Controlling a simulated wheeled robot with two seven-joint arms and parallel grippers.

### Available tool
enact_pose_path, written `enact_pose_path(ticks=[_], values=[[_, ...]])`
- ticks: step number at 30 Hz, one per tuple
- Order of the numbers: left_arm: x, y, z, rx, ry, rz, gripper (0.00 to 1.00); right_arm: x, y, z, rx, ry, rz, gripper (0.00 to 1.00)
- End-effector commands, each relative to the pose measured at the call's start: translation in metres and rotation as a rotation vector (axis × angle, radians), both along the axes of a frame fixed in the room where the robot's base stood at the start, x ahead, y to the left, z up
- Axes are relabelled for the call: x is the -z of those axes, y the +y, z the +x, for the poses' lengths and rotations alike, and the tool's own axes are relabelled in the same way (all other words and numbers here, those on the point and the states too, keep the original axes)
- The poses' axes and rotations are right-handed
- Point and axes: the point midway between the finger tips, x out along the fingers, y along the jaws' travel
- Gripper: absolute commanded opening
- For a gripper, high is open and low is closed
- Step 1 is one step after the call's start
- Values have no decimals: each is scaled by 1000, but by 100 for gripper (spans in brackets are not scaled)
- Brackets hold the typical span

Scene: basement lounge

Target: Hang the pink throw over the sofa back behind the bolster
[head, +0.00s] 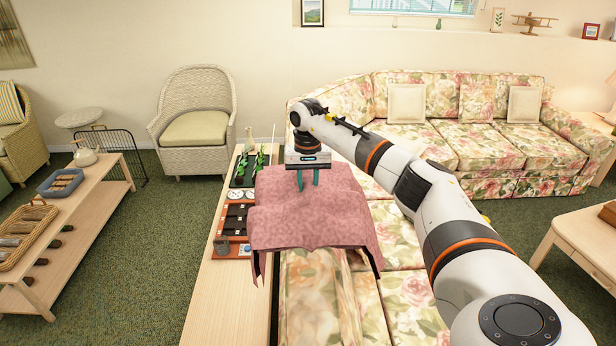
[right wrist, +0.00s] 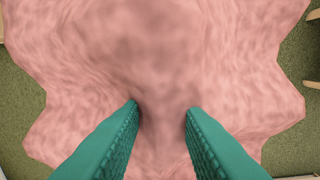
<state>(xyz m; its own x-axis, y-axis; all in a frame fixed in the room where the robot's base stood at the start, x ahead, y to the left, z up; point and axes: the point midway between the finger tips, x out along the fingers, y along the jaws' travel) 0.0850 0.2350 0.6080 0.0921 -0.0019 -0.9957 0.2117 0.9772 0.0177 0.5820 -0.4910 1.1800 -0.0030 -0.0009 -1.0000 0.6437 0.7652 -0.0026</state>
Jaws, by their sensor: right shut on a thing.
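The pink throw (head: 315,222) is spread out over the near sofa back, with its left part over the edge of the long wooden table and its lower corners hanging down. My right gripper (head: 308,180) is shut on the throw near its far middle; the right wrist view shows pink cloth (right wrist: 90,70) gathered between the green fingertips (right wrist: 165,106). The floral sofa (head: 312,290) shows below and right of the throw. I cannot tell whether the cloth rests on the sofa back. No bolster can be made out; the throw and my arm cover much of that area. My left gripper is out of view.
The long wooden table (head: 215,310) behind the sofa holds a dark plant tray (head: 243,170) and a reddish tray (head: 224,228), close to the throw's left edge. A wicker chair (head: 196,95) stands beyond. Green carpet (head: 150,235) is open at left.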

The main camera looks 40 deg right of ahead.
Motion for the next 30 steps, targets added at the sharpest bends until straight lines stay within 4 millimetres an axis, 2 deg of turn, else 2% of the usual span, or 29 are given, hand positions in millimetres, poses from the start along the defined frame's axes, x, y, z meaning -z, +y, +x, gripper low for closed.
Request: enact_pose_path(ticks=[1,30], values=[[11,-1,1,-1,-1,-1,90,13,0,0,0,-1,0,0],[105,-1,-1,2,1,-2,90,148,0,0,1,-1,-1,0]])
